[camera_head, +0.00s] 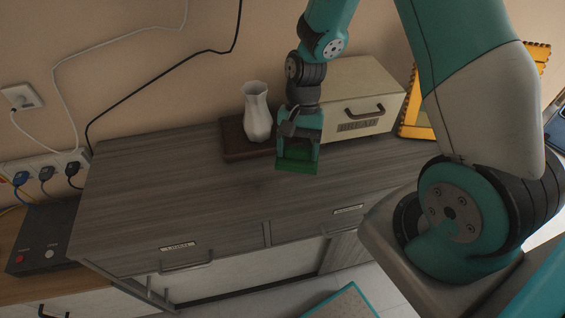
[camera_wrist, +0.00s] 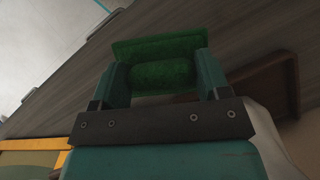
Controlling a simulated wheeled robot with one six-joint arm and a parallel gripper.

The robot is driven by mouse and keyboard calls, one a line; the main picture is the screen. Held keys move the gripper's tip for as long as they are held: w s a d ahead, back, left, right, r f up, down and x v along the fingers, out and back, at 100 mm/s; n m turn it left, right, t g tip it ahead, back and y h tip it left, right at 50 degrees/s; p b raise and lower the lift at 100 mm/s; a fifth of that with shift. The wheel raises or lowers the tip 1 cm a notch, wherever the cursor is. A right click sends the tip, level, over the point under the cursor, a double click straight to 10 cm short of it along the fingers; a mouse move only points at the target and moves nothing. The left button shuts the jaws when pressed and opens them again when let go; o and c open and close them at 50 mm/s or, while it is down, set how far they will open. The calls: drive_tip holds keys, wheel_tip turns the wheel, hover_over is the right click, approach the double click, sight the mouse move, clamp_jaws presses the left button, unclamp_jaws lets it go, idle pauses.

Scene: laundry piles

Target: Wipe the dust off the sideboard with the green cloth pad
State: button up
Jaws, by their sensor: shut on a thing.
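The sideboard (camera_head: 150,207) has a grey wood top and stands against the wall. My gripper (camera_head: 298,150) is over the right half of the top, in front of the vase and bread box. It is shut on the green cloth pad (camera_head: 297,163), which also shows between the fingers in the wrist view (camera_wrist: 160,72). I cannot tell whether the pad touches the top. A faint darker patch (camera_head: 258,184) lies on the wood left of the pad; I cannot tell for sure that it is dust.
A white vase (camera_head: 257,112) stands on a dark brown board (camera_head: 236,140) at the back. A cream bread box (camera_head: 362,98) and a yellow frame (camera_head: 418,118) are to its right. Power plugs (camera_head: 46,172) and a black box (camera_head: 45,240) are at the left. The top's left half is clear.

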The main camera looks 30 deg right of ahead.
drive_tip(key=shift+r, duration=0.1)
drive_tip(key=shift+r+p, duration=0.25)
drive_tip(key=shift+p, duration=1)
drive_tip(key=shift+f+p, duration=0.1)
drive_tip(key=shift+p, duration=0.25)
